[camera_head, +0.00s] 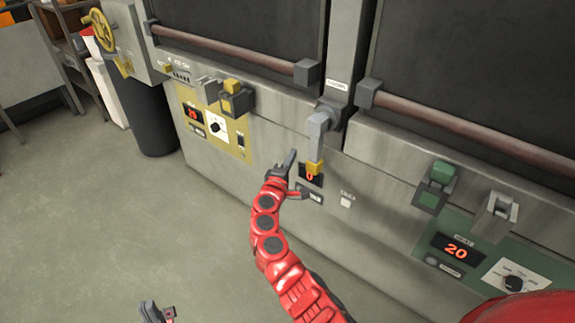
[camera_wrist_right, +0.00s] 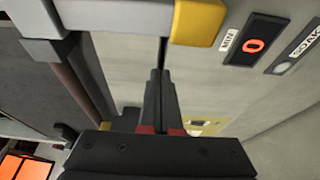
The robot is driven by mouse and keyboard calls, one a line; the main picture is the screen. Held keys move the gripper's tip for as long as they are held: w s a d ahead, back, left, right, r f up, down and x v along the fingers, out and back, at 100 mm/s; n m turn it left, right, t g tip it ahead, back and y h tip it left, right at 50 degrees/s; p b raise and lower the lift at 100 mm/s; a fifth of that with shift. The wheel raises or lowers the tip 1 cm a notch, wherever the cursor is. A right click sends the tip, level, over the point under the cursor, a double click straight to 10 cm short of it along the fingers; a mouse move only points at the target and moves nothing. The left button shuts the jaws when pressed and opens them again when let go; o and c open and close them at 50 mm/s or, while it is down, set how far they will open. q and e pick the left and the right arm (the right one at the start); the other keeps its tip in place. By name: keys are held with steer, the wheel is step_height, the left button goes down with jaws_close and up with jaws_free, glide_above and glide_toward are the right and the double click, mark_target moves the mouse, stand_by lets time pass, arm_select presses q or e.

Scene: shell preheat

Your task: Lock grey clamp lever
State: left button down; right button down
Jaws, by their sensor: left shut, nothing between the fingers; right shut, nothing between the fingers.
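A grey lever (camera_head: 317,132) with a yellow tip hangs straight down from a pivot on the post between the two dark doors. Its yellow end also shows at the top of the right wrist view (camera_wrist_right: 198,22). My right gripper (camera_head: 291,156) is shut and empty, just left of the lever's lower end and apart from it. Its closed fingers (camera_wrist_right: 160,88) point towards the panel, with the yellow end above and to the right of them. My left gripper (camera_head: 157,312) is low at the bottom edge, partly cut off, shut and far from the panel.
A small red display (camera_head: 309,176) sits behind the lever tip. A yellow control panel (camera_head: 215,125) is left, a green one (camera_head: 480,258) right. Brown-red handle bars (camera_head: 225,46) cross both doors. A black bin (camera_head: 147,115) stands left. The floor in front is clear.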

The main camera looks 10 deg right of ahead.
mark_target(316, 146)
steer(key=shift+s+d+p, duration=0.45)
steer(key=shift+s+d, duration=0.1)
steer(key=shift+d, duration=0.25)
steer(key=shift+s+d+p, duration=0.45)
steer(key=shift+s+d, duration=0.1)
steer(key=shift+d, duration=0.25)
